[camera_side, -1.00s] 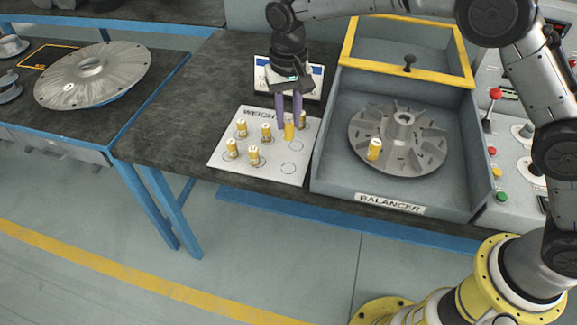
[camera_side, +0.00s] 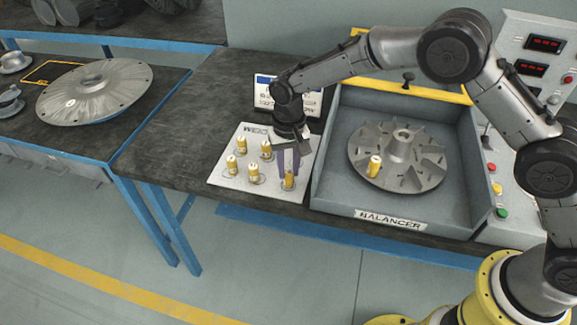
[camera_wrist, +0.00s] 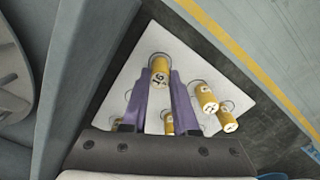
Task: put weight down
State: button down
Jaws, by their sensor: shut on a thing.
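My gripper (camera_side: 288,174) is shut on a yellow weight (camera_side: 289,181) with a white top, upright at the front right circle of the white weight board (camera_side: 270,190). In the wrist view my gripper (camera_wrist: 160,78) has its purple fingers on both sides of this weight (camera_wrist: 159,68). Its base appears at the circle; I cannot tell whether it touches the board. Several other yellow weights stand on the board, one at the front (camera_side: 253,173) and one at the left (camera_side: 231,165). My wrist hides the board's back right part.
The grey balancer box (camera_side: 330,190) stands right of the board, with a finned rotor (camera_side: 420,172) carrying a yellow weight (camera_side: 374,167). The dark bench left of the board is clear.

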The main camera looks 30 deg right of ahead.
aim_at(289, 171)
jog(key=shift+f, duration=0.3)
jog(key=c, duration=0.7)
grip_release()
jog(key=shift+r, duration=0.15)
notch_tip(289, 171, up, 12)
jog(key=shift+r, duration=0.25)
